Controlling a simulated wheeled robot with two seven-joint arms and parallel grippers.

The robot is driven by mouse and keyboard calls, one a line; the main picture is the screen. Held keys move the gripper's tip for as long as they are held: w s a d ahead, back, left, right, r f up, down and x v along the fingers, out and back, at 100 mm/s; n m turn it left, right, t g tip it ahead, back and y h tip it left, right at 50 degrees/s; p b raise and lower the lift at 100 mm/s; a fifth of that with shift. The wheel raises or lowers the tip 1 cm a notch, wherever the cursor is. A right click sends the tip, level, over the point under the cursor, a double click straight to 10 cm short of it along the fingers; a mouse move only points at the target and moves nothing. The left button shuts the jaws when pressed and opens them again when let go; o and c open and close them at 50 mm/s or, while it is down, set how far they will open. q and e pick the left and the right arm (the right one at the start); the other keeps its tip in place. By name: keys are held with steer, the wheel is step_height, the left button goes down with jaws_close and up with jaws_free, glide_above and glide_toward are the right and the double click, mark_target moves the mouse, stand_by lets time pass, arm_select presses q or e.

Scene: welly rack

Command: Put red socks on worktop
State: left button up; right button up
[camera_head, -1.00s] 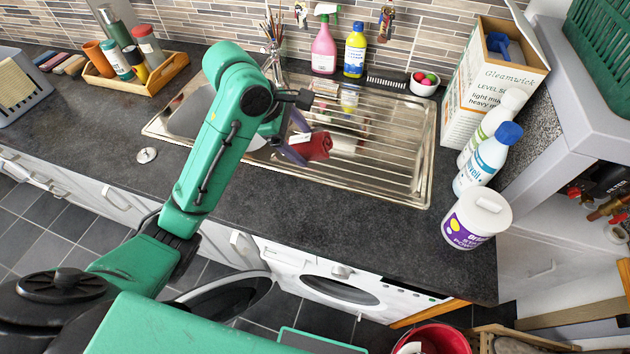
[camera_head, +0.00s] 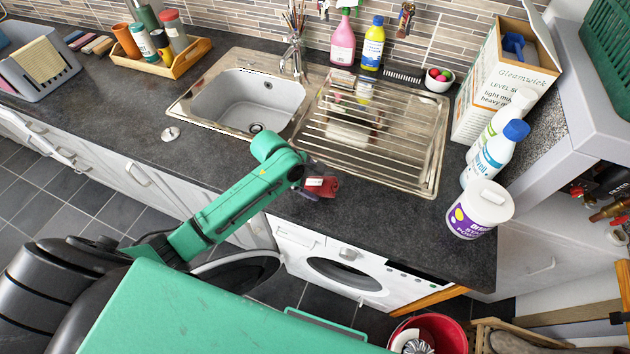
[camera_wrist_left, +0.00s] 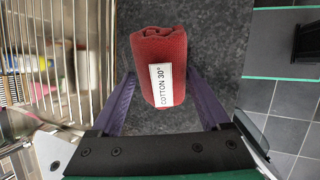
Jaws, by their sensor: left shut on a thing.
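The red socks (camera_head: 323,187) are a rolled bundle with a white label, which reads "COTTON 30°" in the left wrist view (camera_wrist_left: 160,48). My left gripper (camera_head: 311,187) is shut on them, with its purple fingers on either side of the roll in the left wrist view (camera_wrist_left: 160,84). The socks are over the dark worktop (camera_head: 400,222), on the strip in front of the sink and near the front edge. I cannot tell whether they touch the surface. My right gripper is not in view.
The steel sink's ribbed drainer (camera_head: 400,160) lies just behind the socks. A white tub (camera_head: 480,210) and bottles stand at the worktop's right end. The worktop is clear between the socks and the tub. A washing machine (camera_head: 345,272) is below the front edge.

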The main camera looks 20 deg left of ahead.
arm_select(q)
steer(key=shift+w+f, duration=0.1)
steer(key=o, duration=1.2)
steer(key=shift+w+f, duration=0.1)
steer(key=shift+w, duration=0.1)
steer(key=shift+s+a+r, duration=0.2)
steer(key=shift+s+r, duration=0.05)
steer(key=shift+r, duration=0.35)
steer(key=b+v, duration=0.1)
steer(key=v, duration=1)
